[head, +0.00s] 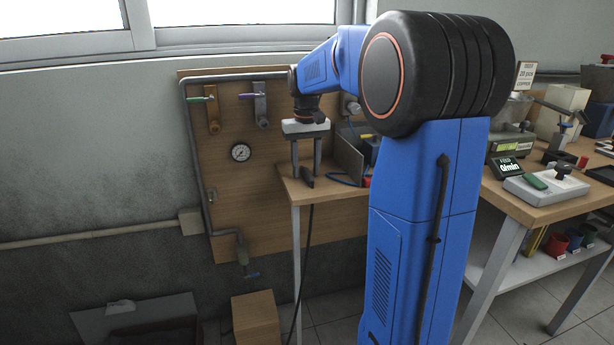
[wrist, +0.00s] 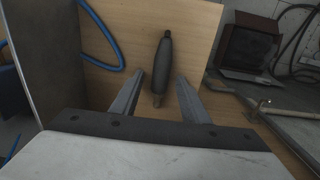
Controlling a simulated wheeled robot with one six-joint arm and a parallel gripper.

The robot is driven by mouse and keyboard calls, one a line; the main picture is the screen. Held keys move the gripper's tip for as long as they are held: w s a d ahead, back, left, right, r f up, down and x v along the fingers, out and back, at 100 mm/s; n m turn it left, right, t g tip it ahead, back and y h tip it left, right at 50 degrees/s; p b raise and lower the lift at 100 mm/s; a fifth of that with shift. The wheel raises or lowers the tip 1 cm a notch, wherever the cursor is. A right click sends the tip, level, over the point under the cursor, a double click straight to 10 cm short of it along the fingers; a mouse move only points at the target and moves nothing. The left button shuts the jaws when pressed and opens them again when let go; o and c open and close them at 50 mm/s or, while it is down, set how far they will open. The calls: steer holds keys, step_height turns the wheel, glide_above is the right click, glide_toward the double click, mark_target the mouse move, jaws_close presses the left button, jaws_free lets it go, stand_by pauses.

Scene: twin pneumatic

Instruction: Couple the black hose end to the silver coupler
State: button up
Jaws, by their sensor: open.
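The black hose end (head: 307,176) lies on the small wooden table below my gripper (head: 306,166). In the wrist view the hose end (wrist: 164,60) is a dark, thick grip with a small brass-coloured tip at its lower end. My gripper (wrist: 160,84) is open, its two fingers on either side of the lower part of the hose end, with gaps showing. From the head I cannot tell the exact height of the fingertips. The black hose (head: 306,240) hangs over the table edge. Metal fittings sit on the wall board; I cannot tell which is the silver coupler.
The wooden wall board (head: 282,220) carries a gauge (head: 240,152), a green-handled valve (head: 212,110), a purple-handled valve (head: 261,105) and a grey pipe. A grey bin (head: 349,156) and blue tube (wrist: 112,62) are beside the hose end. A cluttered workbench (head: 535,205) stands right.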

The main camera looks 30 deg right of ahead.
mark_target(305, 170)
jaws_close()
steer(key=shift+r, duration=0.3)
step_height(305, 170, up, 9)
steer(key=s+a+r, duration=0.2)
steer(key=a, duration=0.4)
steer(key=s+a+r+y, duration=0.1)
steer(key=s+a+r, duration=0.2)
steer(key=a, duration=0.4)
steer(key=shift+s+r+y, duration=0.2)
steer(key=shift+r+y, duration=0.1)
